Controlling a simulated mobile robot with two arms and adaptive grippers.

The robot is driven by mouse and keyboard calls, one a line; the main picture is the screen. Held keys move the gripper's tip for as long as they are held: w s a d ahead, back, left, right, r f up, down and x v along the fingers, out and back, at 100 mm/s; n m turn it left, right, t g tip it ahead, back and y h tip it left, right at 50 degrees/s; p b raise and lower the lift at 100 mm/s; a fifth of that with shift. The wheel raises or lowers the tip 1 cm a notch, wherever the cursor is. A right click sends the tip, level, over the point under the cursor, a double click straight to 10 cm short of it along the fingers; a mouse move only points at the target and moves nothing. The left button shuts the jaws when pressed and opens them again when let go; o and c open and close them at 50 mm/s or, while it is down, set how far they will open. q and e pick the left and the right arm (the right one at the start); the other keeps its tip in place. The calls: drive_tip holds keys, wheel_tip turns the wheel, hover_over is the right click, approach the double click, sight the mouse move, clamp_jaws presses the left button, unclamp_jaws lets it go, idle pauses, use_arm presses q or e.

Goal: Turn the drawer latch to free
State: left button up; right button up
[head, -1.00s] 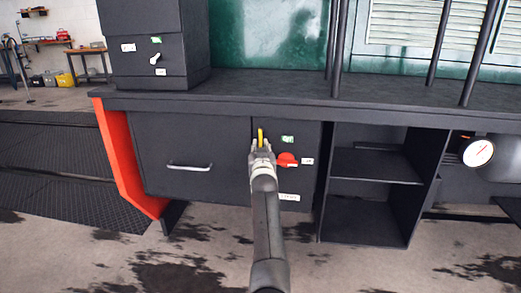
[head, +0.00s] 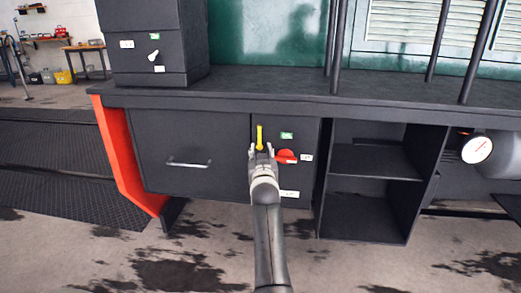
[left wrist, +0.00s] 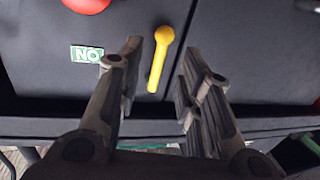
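The yellow latch handle (head: 259,136) stands upright on the narrow black panel (head: 300,175), right of the drawer front (head: 190,135) with its silver handle (head: 188,164). In the left wrist view the latch (left wrist: 158,62) is a yellow bar with a rounded end, slightly slanted. My left gripper (head: 262,150) is at the lower part of the latch. Its fingers (left wrist: 161,50) are open, one on each side of the bar, with gaps visible between bar and fingers. The lower end of the latch is hidden in the head view. My right gripper does not show.
A red knob (head: 285,156) sits close right of my left gripper, near a green label (head: 286,135) and white labels. Open shelves (head: 375,160) are farther right. The bench top (head: 260,85) overhangs the panel. A red upright (head: 122,150) stands left of the drawer.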

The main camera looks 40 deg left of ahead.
use_arm(q)
drive_tip(key=shift+v, duration=0.95)
